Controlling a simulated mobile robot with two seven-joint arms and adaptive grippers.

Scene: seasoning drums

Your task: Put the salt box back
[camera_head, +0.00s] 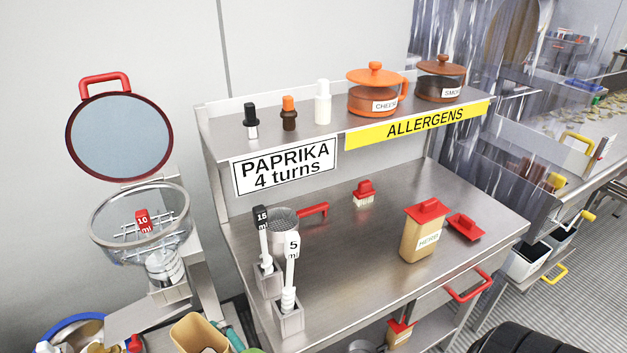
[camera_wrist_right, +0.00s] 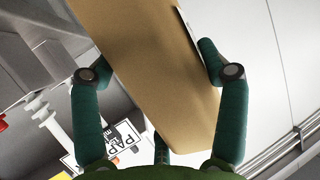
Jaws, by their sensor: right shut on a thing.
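In the right wrist view, my right gripper (camera_wrist_right: 155,75) has its teal fingers on both sides of a tan box, the salt box (camera_wrist_right: 150,50), and is shut on it. The box looks tilted, and only a thin edge of a pale label shows, too thin to read. In the head view, a tan box (camera_head: 199,334) shows at the bottom edge with teal parts beside it; I cannot tell for sure whether it is the held one. My left gripper is not in view.
The steel station (camera_head: 350,235) bears a tan herb box (camera_head: 420,238), a loose red lid (camera_head: 464,227), a red brush (camera_head: 364,192), a metal cup (camera_head: 284,238) and upright measuring spoons (camera_head: 291,270). Another red-lidded box (camera_head: 399,333) stands below. The counter's middle is clear.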

